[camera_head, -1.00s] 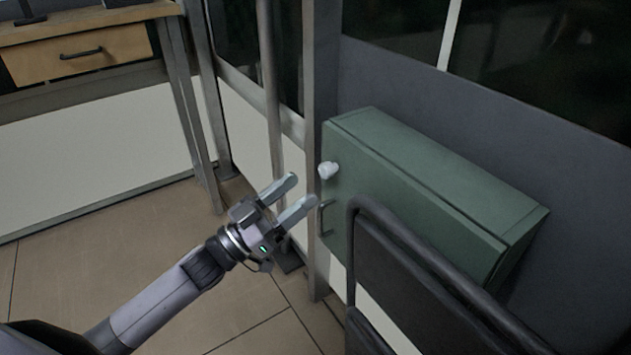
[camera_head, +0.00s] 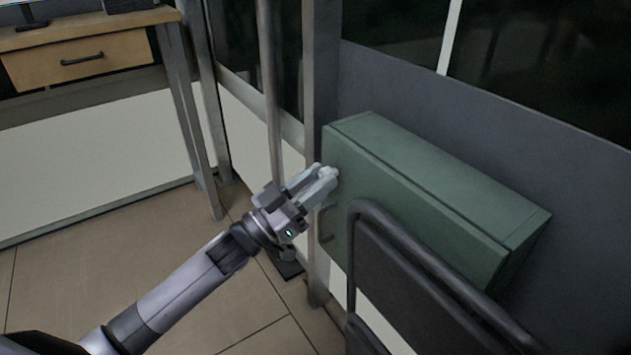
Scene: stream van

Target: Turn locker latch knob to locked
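The green locker (camera_head: 420,200) is fixed to the dark wall at the right. Its small white latch knob (camera_head: 331,173) sits on the front face near the upper left corner. My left gripper (camera_head: 322,177) is at the knob, its two fingers on either side of it. The fingers are close together and hide most of the knob. Whether both fingers press on it is too small to tell. The locker's dark handle (camera_head: 325,222) is just below, partly behind the fingers. My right gripper is not in view.
A dark chair back with a tubular frame (camera_head: 400,232) stands in front of the locker's lower part. A metal post (camera_head: 309,100) rises just left of the locker. A wooden desk with a drawer (camera_head: 80,62) is at the far left. The tiled floor is clear.

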